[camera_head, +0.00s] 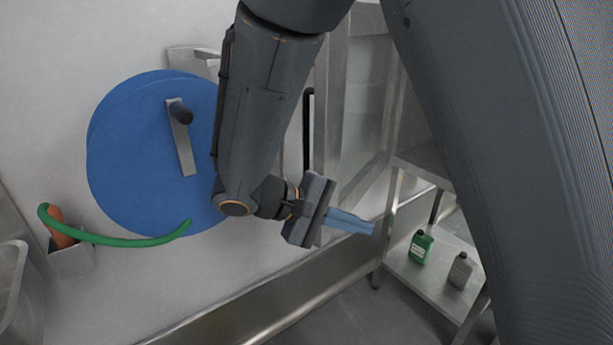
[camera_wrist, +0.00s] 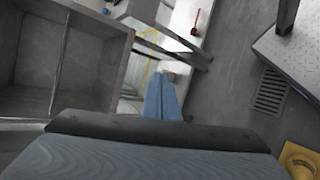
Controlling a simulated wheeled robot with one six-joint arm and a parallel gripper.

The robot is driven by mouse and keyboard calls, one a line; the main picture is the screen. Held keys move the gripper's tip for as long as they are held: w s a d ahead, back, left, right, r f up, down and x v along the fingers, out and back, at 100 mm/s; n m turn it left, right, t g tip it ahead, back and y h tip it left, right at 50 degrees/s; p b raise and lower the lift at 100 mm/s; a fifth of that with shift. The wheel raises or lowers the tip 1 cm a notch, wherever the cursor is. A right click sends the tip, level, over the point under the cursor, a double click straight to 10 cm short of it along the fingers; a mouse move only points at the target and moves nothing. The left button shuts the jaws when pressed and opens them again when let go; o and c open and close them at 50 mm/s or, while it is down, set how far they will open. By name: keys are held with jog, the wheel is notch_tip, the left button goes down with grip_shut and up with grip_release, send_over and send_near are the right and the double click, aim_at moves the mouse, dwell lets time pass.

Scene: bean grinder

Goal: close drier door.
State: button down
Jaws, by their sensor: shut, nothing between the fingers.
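My gripper (camera_head: 370,229) has blue fingers held together with nothing between them. It points right in the head view, in front of the steel frames. In the wrist view my gripper (camera_wrist: 164,80) reaches up the middle of the picture. No drier door can be made out for sure. A dark upright bar (camera_head: 308,130), perhaps a handle, shows behind my arm in the head view. My arm hides part of what is around it. My gripper appears apart from this bar, to its lower right.
A blue hose reel (camera_head: 130,150) with a green hose (camera_head: 110,240) hangs on the left wall. A steel shelf (camera_head: 405,270) holds a green bottle (camera_head: 420,247) and a grey one (camera_head: 461,270). In the wrist view, an open steel compartment (camera_wrist: 85,55) is at left; grey floor shows right.

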jog(key=w+a+r+n+t+h, duration=0.1)
jog(key=w+a+r+t, duration=0.3)
jog(key=a, duration=0.5)
jog(key=w+a+r+n+t, duration=0.1)
jog(key=w+a+t, duration=0.1)
jog(key=a+t, duration=0.5)
jog(key=w+d+g+p, duration=0.1)
jog(key=w+d, duration=0.5)
jog(key=shift+d+r, duration=0.2)
